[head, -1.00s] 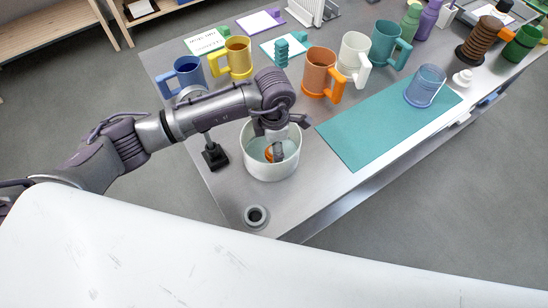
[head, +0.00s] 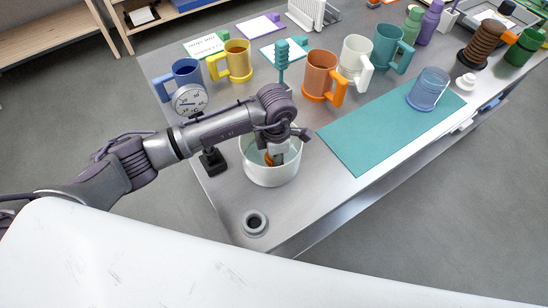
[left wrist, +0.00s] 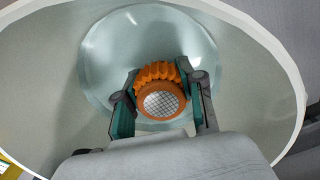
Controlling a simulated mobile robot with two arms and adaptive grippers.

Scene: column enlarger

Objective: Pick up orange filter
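The orange filter (left wrist: 160,96) lies in the white bowl (head: 250,172), a round piece with a ridged rim and a grid-like mesh face. My left gripper (left wrist: 160,92) reaches down into the bowl with one finger on each side of the filter. The fingers sit very close to its sides, and I cannot tell whether both press on it. In the head view only a bit of the filter (head: 268,159) shows beside the fingers. My right gripper is not in view.
The bowl wall surrounds my left gripper closely. A dial thermometer (head: 190,99) on a dark base stands left of the bowl. Orange (head: 320,74), blue (head: 187,75) and yellow (head: 238,58) mugs stand behind. A teal mat (head: 370,138) lies right; a small grey ring (head: 255,222) sits in front.

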